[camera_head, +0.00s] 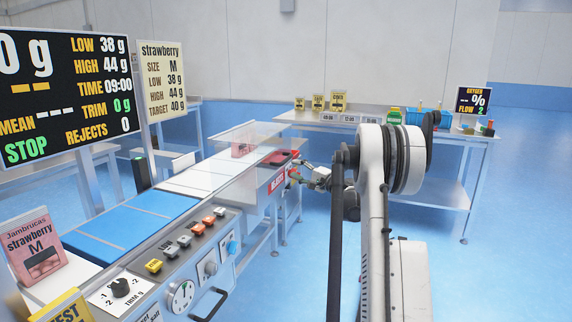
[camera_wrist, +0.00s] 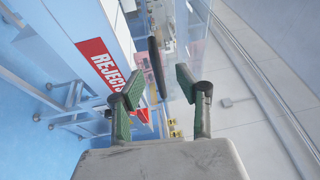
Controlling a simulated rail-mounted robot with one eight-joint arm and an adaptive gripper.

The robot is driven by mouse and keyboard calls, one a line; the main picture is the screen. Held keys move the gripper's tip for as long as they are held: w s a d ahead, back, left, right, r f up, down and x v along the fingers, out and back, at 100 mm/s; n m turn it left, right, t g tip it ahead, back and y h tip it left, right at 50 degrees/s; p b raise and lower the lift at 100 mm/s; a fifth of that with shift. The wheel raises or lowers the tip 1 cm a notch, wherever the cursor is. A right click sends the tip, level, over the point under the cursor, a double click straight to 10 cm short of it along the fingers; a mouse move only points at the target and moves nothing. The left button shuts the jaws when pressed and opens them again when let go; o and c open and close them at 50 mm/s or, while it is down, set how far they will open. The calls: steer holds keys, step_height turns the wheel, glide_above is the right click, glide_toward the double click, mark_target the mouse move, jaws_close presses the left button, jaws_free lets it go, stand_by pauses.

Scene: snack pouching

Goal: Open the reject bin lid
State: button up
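The reject bin with its red REJECTS label (camera_wrist: 103,65) shows tilted on the left of the wrist view. In the head view its red label (camera_head: 277,182) is at the far end of the conveyor, below a red and dark top (camera_head: 281,157). A thin dark rounded piece (camera_wrist: 157,68), seen nearly edge-on, lies beyond my fingertips; I cannot tell if it is the lid or part of it. My gripper (camera_wrist: 160,86) is open with nothing clearly held between its green-padded fingers. In the head view my gripper (camera_head: 305,177) is beside the bin, partly hidden by my arm.
A clear cover (camera_head: 246,135) stands over the conveyor near the bin. The control panel (camera_head: 185,265) runs along the conveyor's near side. A back table (camera_head: 455,137) holds small signs and containers. Blue floor (camera_head: 290,285) is free between conveyor and arm.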

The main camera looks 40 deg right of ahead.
steer(key=m+t+h, duration=0.1)
glide_toward(288, 160)
steer(key=w+b, duration=0.1)
steer(key=w, duration=0.2)
steer(key=w+r+b, duration=0.1)
steer(key=w, duration=0.3)
steer(key=w+b, duration=0.1)
steer(key=w, duration=0.3)
steer(key=shift+a+r, duration=0.15)
steer(key=shift+r, duration=0.05)
jaws_close()
